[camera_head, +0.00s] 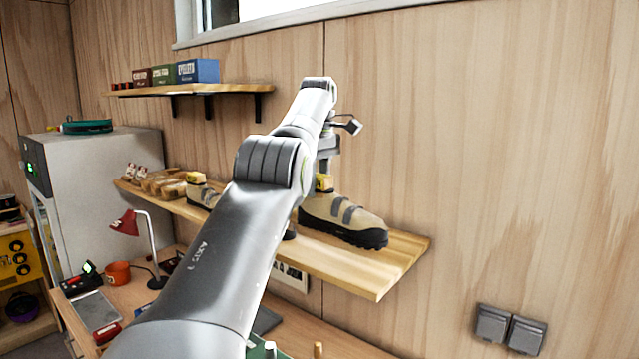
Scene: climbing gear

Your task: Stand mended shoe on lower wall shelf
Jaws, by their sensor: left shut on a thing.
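The shoe (345,218) is beige with grey straps, a black sole and a yellow piece at its heel end. It is upright at the right part of the lower wall shelf (375,275), toe pointing right. Its sole is at the board's surface; I cannot tell whether it rests on it or hangs just above. My left gripper (325,174) points down from above and is shut on the shoe at its heel end. My arm hides the fingers partly, the shoe's back and the middle of the shelf. My right gripper is not in view.
Another similar shoe (201,190) and several smaller brown items (160,184) stand on the shelf's left part. An upper shelf (190,90) holds boxes (198,71). The shelf's right end is bare.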

